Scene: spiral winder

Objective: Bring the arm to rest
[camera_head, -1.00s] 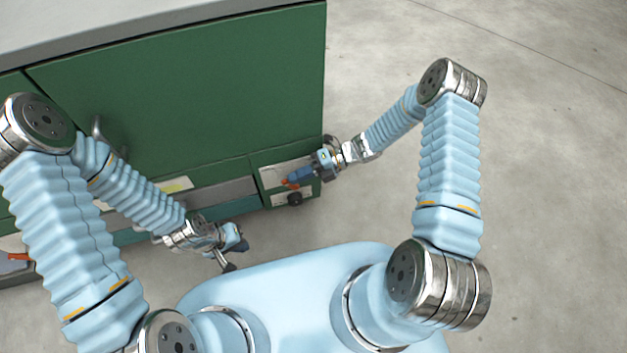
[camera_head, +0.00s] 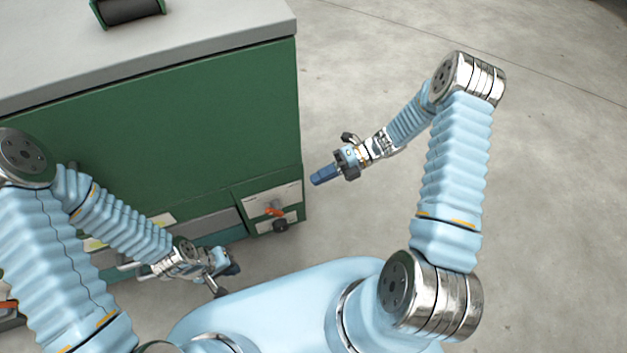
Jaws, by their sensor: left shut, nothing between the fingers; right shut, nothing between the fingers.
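My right gripper (camera_head: 323,175) is shut and empty, with its blue fingertips pointing left. It hangs over the floor just right of the green cabinet's right edge, apart from the orange-red switch handle (camera_head: 275,211) on the cabinet's lower right panel. My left gripper (camera_head: 230,269) is shut and empty, low in front of the cabinet at the lower left, near my own body. My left arm is bent at the left side of the picture, and my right arm is bent at the right side.
The green cabinet (camera_head: 190,120) with a grey top (camera_head: 210,35) fills the upper left. A dark roller in a green holder (camera_head: 130,10) stands on the top. A black knob (camera_head: 280,225) sits below the switch handle. The concrete floor (camera_head: 560,200) at the right is clear.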

